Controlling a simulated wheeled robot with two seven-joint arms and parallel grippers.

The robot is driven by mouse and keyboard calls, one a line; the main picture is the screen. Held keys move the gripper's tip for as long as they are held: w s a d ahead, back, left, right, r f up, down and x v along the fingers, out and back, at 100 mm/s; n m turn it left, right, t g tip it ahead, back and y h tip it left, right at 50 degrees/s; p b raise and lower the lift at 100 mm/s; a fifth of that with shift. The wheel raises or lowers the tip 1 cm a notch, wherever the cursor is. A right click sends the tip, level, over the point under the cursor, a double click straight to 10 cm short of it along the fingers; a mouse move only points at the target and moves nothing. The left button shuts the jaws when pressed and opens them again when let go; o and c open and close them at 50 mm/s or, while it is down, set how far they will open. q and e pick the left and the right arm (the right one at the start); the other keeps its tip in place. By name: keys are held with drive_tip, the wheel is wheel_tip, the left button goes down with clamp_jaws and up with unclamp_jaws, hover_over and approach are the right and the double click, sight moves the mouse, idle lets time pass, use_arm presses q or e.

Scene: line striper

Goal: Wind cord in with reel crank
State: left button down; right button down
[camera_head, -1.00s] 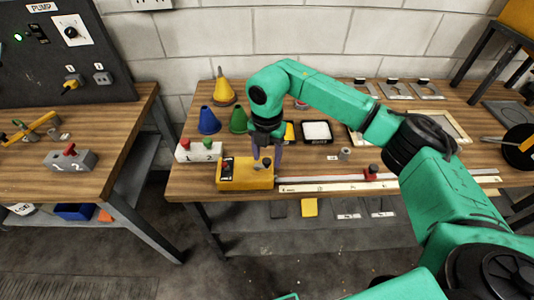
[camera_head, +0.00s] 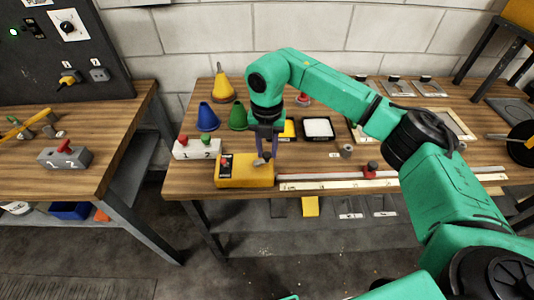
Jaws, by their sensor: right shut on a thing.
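The yellow reel box (camera_head: 240,172) sits near the front edge of the middle workbench, with a dark and red patch on its left end. A small grey crank (camera_head: 262,160) stands on its right part. My right gripper (camera_head: 267,157) reaches down over the box from above, its purple-grey fingers shut on the crank; the fingers hide part of it. The cord is too small to make out. My left gripper is not in view.
A white block with red and green knobs (camera_head: 197,149) is left of the box. Blue (camera_head: 207,118), green and yellow cones (camera_head: 222,85) stand behind. A gap separates the left bench (camera_head: 110,130).

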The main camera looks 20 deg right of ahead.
drive_tip(key=n, duration=0.1)
drive_tip(key=n+b, duration=0.1)
drive_tip(key=shift+w+n, duration=0.4)
drive_tip(key=n, duration=0.1)
drive_tip(key=w+n+b, duration=0.1)
drive_tip(key=n, duration=0.1)
drive_tip(key=shift+a+n, duration=0.1)
drive_tip(key=shift+n, duration=0.2)
drive_tip(key=n, duration=0.2)
drive_tip(key=n+b, duration=0.1)
drive_tip(key=shift+w+a+r+n, duration=0.15)
drive_tip(key=shift+w+a+n, duration=0.1)
drive_tip(key=shift+w+n, duration=0.05)
drive_tip(key=n, duration=0.3)
drive_tip(key=shift+w+a+n, duration=0.3)
drive_tip(key=shift+a, duration=0.05)
drive_tip(key=n, duration=0.3)
drive_tip(key=a+n, duration=0.1)
drive_tip(key=n, duration=0.2)
drive_tip(key=shift+w+a+b, duration=0.2)
drive_tip(key=shift+b, duration=0.1)
drive_tip(key=n, duration=0.2)
drive_tip(key=a+n, duration=0.1)
drive_tip(key=n, duration=0.3)
drive_tip(key=shift+s+a+n, duration=0.2)
drive_tip(key=shift+a+n, duration=0.05)
drive_tip(key=shift+n, duration=0.05)
drive_tip(key=c, duration=0.6)
unclamp_jaws()
